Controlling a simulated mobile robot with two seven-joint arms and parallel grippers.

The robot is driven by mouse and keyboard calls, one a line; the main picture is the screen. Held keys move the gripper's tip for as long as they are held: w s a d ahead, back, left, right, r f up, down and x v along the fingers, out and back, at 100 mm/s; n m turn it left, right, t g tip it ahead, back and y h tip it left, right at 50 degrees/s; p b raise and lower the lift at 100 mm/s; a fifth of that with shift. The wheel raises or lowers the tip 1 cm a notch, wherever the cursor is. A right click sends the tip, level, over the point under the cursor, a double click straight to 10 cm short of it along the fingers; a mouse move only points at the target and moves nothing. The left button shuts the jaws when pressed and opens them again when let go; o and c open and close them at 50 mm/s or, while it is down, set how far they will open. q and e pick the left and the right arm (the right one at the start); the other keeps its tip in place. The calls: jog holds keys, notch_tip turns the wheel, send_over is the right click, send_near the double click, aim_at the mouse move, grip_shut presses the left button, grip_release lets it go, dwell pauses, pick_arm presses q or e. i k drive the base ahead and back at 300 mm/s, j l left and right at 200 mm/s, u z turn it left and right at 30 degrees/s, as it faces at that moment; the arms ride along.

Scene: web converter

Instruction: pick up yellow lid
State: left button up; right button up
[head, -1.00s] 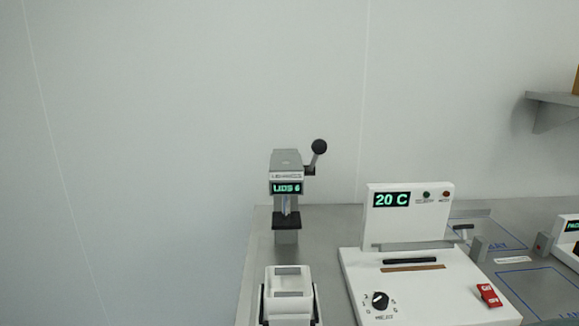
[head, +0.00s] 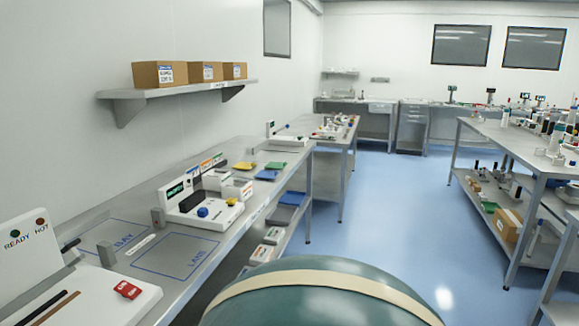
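A small flat yellow piece (head: 244,166), which looks like the yellow lid, lies on the long grey bench along the left wall, toward its far end. Neither of my grippers shows in the head view.
On the bench (head: 229,233), a white device with a green display (head: 175,192) stands nearer than the yellow piece. A shelf (head: 133,94) with cardboard boxes hangs above. Blue floor (head: 380,215) is open between this bench and the right-hand table (head: 513,148).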

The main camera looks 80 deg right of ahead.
aim_at(244, 165)
jog(key=z, duration=2.3)
jog(key=l+u, duration=0.1)
jog(key=u, duration=2)
jog(key=z, duration=2.1)
jog(key=i+l+z, duration=0.05)
